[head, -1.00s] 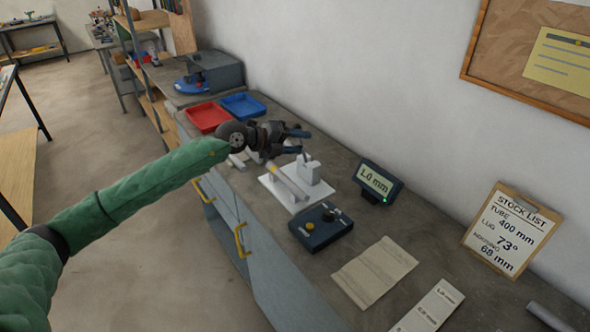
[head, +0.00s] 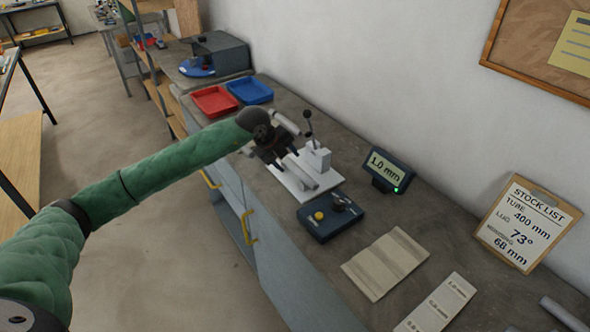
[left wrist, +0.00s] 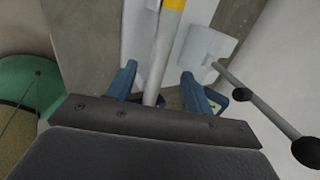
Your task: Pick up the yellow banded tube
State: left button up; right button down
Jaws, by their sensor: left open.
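The tube (left wrist: 161,55) is a thin grey-white cylinder with a yellow band (left wrist: 174,4) at the top edge of the left wrist view. It lies along the white jig plate (head: 330,183), and part of it (head: 309,182) shows in the head view, where my gripper hides the band. My left gripper (head: 290,162) is open and points down over the jig. In the left wrist view its blue fingers (left wrist: 158,72) are on either side of the tube, apart from it. I cannot tell how far above the tube they are. My right gripper is out of view.
A clamp block (head: 316,157) with a ball-ended lever stands on the jig near my gripper. A dark control box (head: 329,217) with a yellow button is in front. A display (head: 385,170) reads 1.0 mm. Red (head: 214,101) and blue (head: 250,90) trays are behind.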

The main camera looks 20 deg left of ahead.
aim_at(294, 167)
pick_arm(q)
jog(key=shift+b+x, duration=0.3)
jog(key=shift+x, duration=2.45)
jog(key=shift+a, duration=0.1)
grip_shut()
